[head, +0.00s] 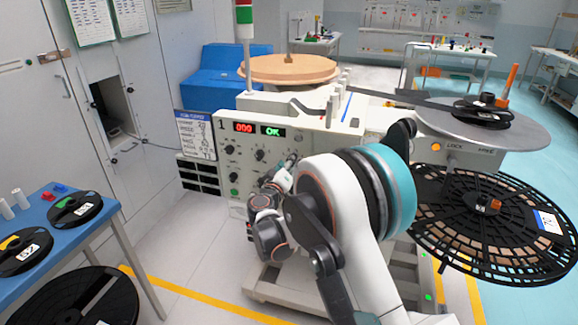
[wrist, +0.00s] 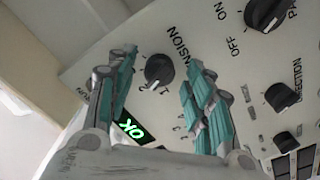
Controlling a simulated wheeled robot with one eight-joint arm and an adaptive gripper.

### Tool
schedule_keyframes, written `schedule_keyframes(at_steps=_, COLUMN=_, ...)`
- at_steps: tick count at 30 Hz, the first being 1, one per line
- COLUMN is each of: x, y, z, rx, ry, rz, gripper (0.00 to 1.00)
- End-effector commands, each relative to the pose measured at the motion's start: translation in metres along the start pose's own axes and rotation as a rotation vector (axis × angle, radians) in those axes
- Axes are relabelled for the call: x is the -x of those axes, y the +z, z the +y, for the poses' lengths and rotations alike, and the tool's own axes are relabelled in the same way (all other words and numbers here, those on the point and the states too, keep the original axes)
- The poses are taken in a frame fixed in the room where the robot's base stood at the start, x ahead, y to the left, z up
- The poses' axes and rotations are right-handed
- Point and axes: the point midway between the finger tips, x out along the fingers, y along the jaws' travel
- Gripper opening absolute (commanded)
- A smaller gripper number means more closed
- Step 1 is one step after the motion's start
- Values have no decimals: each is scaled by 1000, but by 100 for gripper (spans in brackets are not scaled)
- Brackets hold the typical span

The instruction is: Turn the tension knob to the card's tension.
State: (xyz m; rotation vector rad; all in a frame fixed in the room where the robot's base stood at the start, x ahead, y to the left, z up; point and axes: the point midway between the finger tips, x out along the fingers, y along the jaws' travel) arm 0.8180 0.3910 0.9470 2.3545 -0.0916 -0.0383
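The tension knob (wrist: 159,68) is a round black dial on the cream panel, with the word TENSION printed beside it in the wrist view. Its pale mark seems to lie near the printed 2, but the exact setting is hard to read. My gripper (wrist: 160,60) is open, one teal-padded finger on each side of the knob. I cannot tell whether the fingers touch it. In the head view my gripper (head: 284,178) is close to the front panel, partly hidden by my arm. The card (head: 195,134) hangs at the panel's left edge; its text is too small to read.
The panel's displays show a red 000 (head: 243,127) and a green OK (head: 272,132). Other black knobs (wrist: 282,96) sit nearby. A blue table (head: 42,240) with reels is at left. A large black reel (head: 450,220) is at right.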

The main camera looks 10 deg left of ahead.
Motion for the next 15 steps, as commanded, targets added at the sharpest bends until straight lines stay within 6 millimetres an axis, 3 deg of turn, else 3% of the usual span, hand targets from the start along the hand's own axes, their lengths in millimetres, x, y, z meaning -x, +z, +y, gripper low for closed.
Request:
schedule_keyframes(at_steps=1, x=0, y=0, z=0, rx=0, ry=0, rz=0, gripper=39)
schedule_keyframes(at_steps=6, x=0, y=0, z=0, rx=0, ry=0, rz=0, gripper=3)
schedule_keyframes(at_steps=15, x=0, y=0, z=0, rx=18, ry=0, rz=0, gripper=3)
